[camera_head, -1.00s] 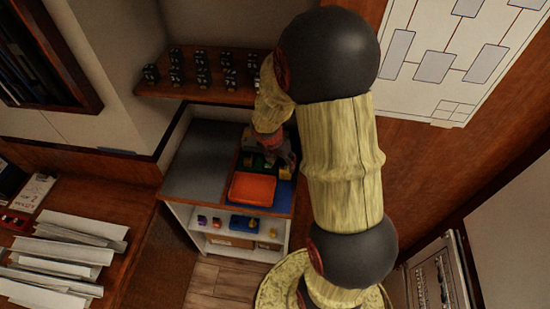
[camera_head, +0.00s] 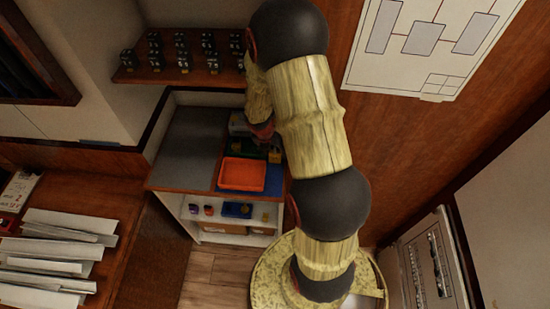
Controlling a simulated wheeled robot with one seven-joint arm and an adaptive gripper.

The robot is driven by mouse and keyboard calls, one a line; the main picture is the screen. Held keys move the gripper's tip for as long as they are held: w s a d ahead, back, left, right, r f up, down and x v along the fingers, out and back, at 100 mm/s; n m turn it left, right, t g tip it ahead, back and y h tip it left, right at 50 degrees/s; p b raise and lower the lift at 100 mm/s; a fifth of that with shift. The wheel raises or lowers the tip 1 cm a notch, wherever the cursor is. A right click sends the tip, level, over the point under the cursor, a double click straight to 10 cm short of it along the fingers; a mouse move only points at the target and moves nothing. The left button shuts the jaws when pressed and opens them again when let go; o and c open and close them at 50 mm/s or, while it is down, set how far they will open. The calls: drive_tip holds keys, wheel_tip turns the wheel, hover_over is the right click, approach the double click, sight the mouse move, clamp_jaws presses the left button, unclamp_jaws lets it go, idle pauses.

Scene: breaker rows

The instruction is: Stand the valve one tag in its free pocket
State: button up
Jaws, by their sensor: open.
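My gripper (camera_head: 268,142) is low over the back of the small bench, just behind the orange tray (camera_head: 242,190). It is small and dark here, partly covered by my own arm, and I see nothing held in it. A dark green holder (camera_head: 236,147) lies behind the tray, with a small yellow piece (camera_head: 275,156) at its right, close to the gripper. I cannot make out which piece is the valve one tag, nor any pocket.
A wall shelf (camera_head: 205,78) with rows of black breakers is behind the bench. The grey left part of the bench top (camera_head: 186,150) is clear. Small coloured items sit on the bench's lower shelf. A desk with white papers (camera_head: 60,245) is at the left.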

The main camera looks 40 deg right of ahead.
drive_tip(key=c, duration=0.4)
drive_tip(key=c, duration=0.6)
drive_tip(key=shift+r, duration=0.2)
drive_tip(key=shift+c, duration=0.2)
